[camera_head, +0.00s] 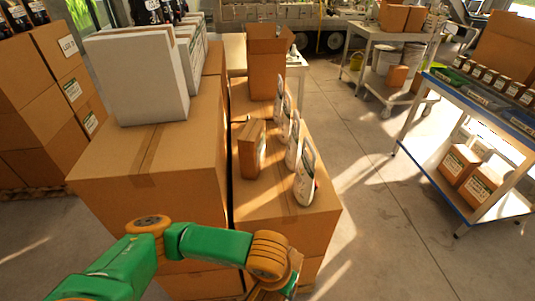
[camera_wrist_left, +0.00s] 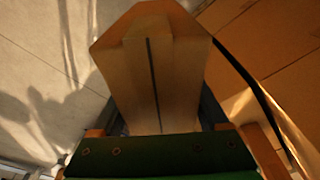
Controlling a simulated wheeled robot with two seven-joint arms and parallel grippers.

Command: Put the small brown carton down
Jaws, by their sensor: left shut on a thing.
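My left gripper (camera_head: 284,288) is at the bottom of the head view, in front of the near face of a large carton stack, partly cut off by the frame edge. In the left wrist view the gripper (camera_wrist_left: 158,128) is shut on a small brown carton (camera_wrist_left: 180,65), which shows a pale middle and a dark lengthwise line. My right gripper is not in view.
A taller large carton (camera_head: 190,150) with white boxes (camera_head: 135,78) on it adjoins on the left. An open brown box (camera_head: 267,62) stands behind the bottles. A blue-edged shelf cart (camera_head: 470,115) is at the right. The floor between is clear.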

